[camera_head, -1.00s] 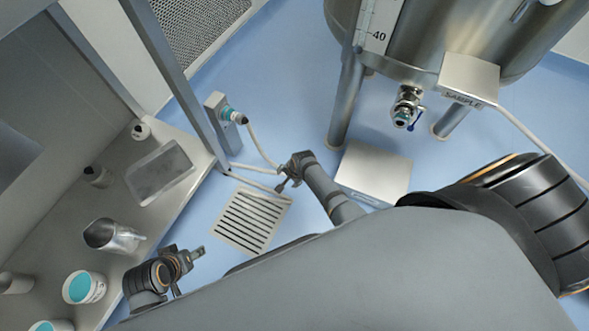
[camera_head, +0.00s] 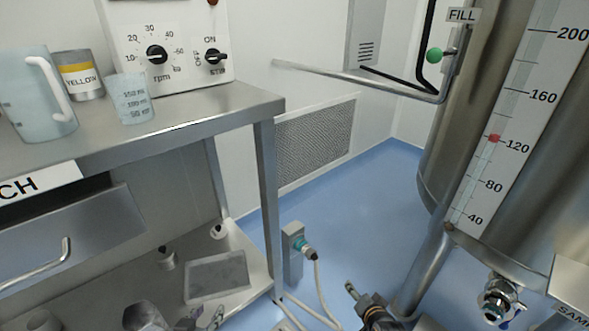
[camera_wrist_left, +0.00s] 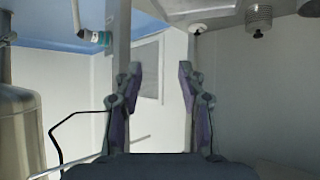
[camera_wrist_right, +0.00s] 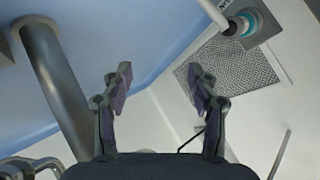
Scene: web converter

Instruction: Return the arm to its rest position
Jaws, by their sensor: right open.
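My left gripper (camera_head: 208,319) shows only in part at the bottom edge of the head view, in front of the bench's lower shelf. In the left wrist view its two fingers (camera_wrist_left: 160,85) are spread, with nothing between them. My right gripper (camera_head: 356,294) is low in the head view, over the blue floor between the floor socket post and the steel tank. In the right wrist view its fingers (camera_wrist_right: 160,88) are apart and empty. Most of both arms is out of the head view.
A steel bench (camera_head: 190,122) stands at left with a beaker (camera_head: 130,98), a yellow-labelled can (camera_head: 78,75) and a jug (camera_head: 35,95). A socket post (camera_head: 293,253) with a cable stands on the floor. The steel tank (camera_head: 437,170) is at right. Open blue floor (camera_head: 345,215) lies between.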

